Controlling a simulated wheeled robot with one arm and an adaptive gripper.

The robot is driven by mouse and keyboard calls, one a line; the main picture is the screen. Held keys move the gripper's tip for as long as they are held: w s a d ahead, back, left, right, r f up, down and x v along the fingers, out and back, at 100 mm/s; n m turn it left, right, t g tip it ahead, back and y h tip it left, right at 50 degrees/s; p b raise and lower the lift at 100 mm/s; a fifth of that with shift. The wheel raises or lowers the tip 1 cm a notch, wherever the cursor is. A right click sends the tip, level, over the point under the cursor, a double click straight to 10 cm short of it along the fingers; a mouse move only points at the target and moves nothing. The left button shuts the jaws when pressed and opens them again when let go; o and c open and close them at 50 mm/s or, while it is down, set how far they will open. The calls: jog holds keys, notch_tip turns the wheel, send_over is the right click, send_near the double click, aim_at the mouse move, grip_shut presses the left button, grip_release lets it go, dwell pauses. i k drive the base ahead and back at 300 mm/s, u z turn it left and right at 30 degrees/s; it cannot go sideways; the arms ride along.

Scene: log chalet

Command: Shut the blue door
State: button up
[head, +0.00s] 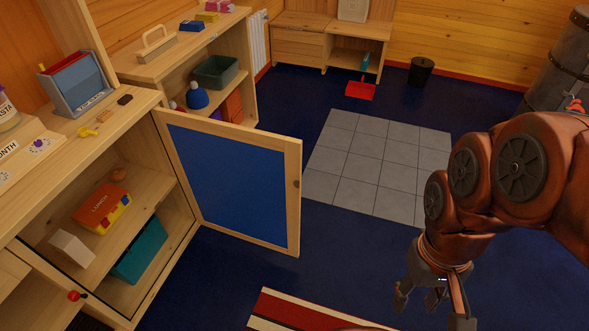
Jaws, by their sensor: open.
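The blue door (228,186) is a blue panel in a pale wooden frame. It stands wide open, hinged at the right side of a wooden cabinet (205,234) on the left, and swings out into the room. A small dark spot shows near the free edge of its frame. My gripper (425,300) hangs at the lower right, pointing down, open and empty. It is apart from the door, to the right of its free edge.
Inside the cabinet are an orange lunch box (101,209), a white block (72,249) and a teal bin (139,250). A striped rug (315,312) lies in front. Grey floor tiles (380,165) and clear blue floor lie beyond the door. A dark stove-like cylinder (556,70) stands far right.

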aim_at(244, 183)
jog(key=z, duration=0.3)
jog(key=i, duration=3.15)
jog(key=u, duration=3.75)
jog(key=k, duration=0.5)
jog(key=u, duration=0.45)
jog(key=i, duration=0.25)
jog(key=u, duration=0.5)
